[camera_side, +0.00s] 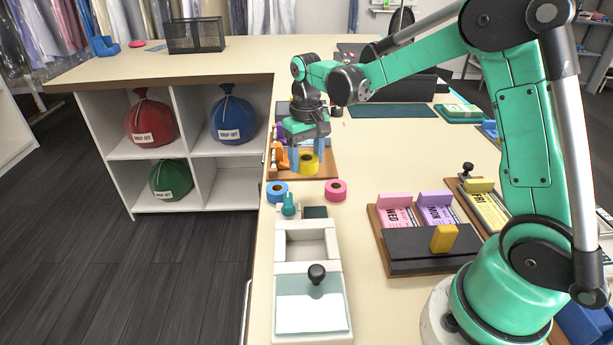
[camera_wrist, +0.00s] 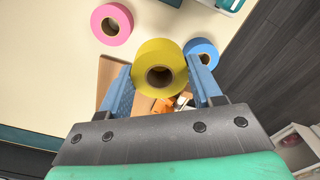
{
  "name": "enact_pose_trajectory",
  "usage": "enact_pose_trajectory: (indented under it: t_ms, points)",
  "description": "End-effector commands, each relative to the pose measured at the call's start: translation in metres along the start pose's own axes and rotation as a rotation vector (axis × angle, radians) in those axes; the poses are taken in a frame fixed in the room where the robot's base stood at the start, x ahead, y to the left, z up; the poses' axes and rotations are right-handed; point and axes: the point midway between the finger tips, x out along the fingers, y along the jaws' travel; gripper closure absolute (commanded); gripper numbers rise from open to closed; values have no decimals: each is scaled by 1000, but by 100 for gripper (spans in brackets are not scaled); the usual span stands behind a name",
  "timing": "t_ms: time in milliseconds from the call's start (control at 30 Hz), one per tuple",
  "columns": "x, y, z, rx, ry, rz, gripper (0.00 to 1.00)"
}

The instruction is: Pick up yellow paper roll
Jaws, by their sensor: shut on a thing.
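The yellow paper roll (camera_side: 309,163) is between the two blue fingers of my gripper (camera_side: 307,160), over the near end of a wooden board. In the wrist view the yellow roll (camera_wrist: 160,68) sits between the fingertips (camera_wrist: 160,80), with its dark core facing the camera. My gripper is shut on the roll. Whether the roll touches the board beneath it cannot be told.
A blue roll (camera_side: 277,191) and a pink roll (camera_side: 336,190) lie on the counter just in front. An orange item (camera_side: 283,160) stands left of my gripper on the wooden board (camera_side: 328,170). A white box (camera_side: 309,265) with a black knob is nearer.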

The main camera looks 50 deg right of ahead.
Motion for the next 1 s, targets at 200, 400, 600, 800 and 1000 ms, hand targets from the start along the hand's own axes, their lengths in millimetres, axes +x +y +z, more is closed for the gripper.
enact_pose_trajectory:
  t_ms: [200,400,600,800,1000]
  points:
    - [-64,0,0,0,0,0,92]
    - [-105,0,1,0,0,0,92]
    - [-126,0,0,0,0,0,92]
    - [-143,0,0,0,0,0,92]
    - [-156,0,0,0,0,0,92]
